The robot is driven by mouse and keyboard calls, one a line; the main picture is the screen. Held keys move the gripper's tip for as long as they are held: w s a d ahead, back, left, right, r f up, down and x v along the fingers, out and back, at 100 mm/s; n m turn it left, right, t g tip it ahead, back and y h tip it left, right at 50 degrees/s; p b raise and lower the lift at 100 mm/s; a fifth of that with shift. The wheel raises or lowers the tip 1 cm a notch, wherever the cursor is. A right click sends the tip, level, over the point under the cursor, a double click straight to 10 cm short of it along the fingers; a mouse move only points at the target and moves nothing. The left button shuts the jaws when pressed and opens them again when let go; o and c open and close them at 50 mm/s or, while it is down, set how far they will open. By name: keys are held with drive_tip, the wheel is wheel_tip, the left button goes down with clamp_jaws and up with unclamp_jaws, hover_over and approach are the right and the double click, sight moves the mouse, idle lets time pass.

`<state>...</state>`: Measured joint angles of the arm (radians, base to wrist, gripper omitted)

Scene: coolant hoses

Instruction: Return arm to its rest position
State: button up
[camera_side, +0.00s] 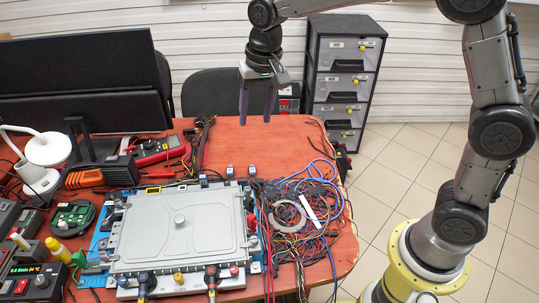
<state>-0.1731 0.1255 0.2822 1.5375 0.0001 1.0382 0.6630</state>
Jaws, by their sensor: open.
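My gripper (257,119) hangs above the back part of the red table (235,150), fingers pointing down. Its two dark fingers are apart with nothing between them. My arm rises from the yellow base ring at the right, and its upper links run out of the top of the picture. Coolant hoses cannot be clearly told apart; hose-like connectors (211,279) stand along the unit's front edge.
A tangle of cables (300,205) covers the table's right side. A multimeter (158,150), a monitor (80,80) and a white lamp (45,150) stand at the left. A drawer cabinet (345,75) and a dark chair (210,92) are behind. The air around my gripper looks clear.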

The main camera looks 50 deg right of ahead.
drive_tip(key=s+d+r+t, duration=0.1)
drive_tip(key=s+d+r, duration=0.15)
drive_tip(key=s, duration=0.25)
drive_tip(key=s+d+r+n+t, duration=0.1)
drive_tip(key=s+d+r, duration=0.1)
drive_tip(key=s+r, duration=0.25)
drive_tip(key=s+d+r+t, duration=0.1)
drive_tip(key=s+d+r, duration=0.1)
drive_tip(key=s, duration=0.4)
drive_tip(key=s+d+f+n, duration=0.1)
drive_tip(key=s+f+n, duration=0.3)
drive_tip(key=s, duration=0.7)
wheel_tip(320, 180, down, 2)
drive_tip(key=shift+s+f+n+t, duration=0.15)
drive_tip(key=shift+n+t, duration=0.15)
drive_tip(key=shift+t, duration=0.1)
idle(1.0)
